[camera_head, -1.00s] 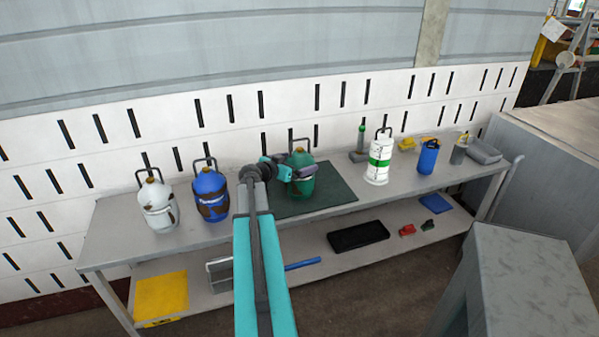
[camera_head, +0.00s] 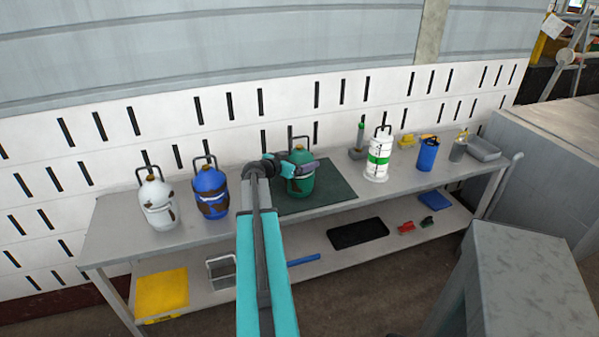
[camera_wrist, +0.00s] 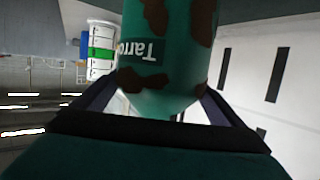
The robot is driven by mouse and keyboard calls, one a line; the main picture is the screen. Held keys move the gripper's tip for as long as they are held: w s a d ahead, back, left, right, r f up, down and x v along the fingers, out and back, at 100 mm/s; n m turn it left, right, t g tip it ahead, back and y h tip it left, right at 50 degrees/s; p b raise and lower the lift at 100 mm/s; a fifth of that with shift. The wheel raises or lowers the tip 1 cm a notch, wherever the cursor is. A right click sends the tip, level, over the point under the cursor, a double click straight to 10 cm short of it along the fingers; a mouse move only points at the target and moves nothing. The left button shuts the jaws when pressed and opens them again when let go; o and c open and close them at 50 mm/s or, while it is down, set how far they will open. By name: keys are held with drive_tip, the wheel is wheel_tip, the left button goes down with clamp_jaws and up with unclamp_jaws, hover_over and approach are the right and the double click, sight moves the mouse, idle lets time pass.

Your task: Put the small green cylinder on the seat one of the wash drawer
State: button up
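The small green cylinder (camera_head: 301,184) stands upright on a dark green mat on the upper table. It has brown rust patches and a brownish top. In the wrist view the green cylinder (camera_wrist: 170,50) appears upside down, with part of a dark label showing. My gripper (camera_head: 300,168) is at its upper part. In the wrist view my gripper's fingers (camera_wrist: 163,95) lie either side of its domed end. Whether both fingers press on it is not clear. I cannot pick out the wash drawer or its seats.
White (camera_head: 157,204) and blue (camera_head: 211,194) cylinders stand left on the table (camera_head: 115,238). A white cylinder with a green band (camera_head: 378,160) and a blue container (camera_head: 428,155) stand right. The lower shelf holds a yellow item (camera_head: 161,293) and black tray (camera_head: 358,233). A grey block (camera_head: 535,280) is front right.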

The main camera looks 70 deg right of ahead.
drive_tip(key=shift+r, duration=0.1)
drive_tip(key=c, duration=0.9)
drive_tip(key=shift+d+r, duration=0.1)
drive_tip(key=shift+r, duration=0.05)
drive_tip(key=shift+c, duration=0.2)
drive_tip(key=shift+r+b, duration=0.8)
drive_tip(key=shift+r, duration=0.85)
drive_tip(key=b, duration=0.4)
approach(295, 152)
drive_tip(key=s+a+f, duration=0.2)
drive_tip(key=s+a, duration=0.2)
drive_tip(key=shift+w+f, duration=0.1)
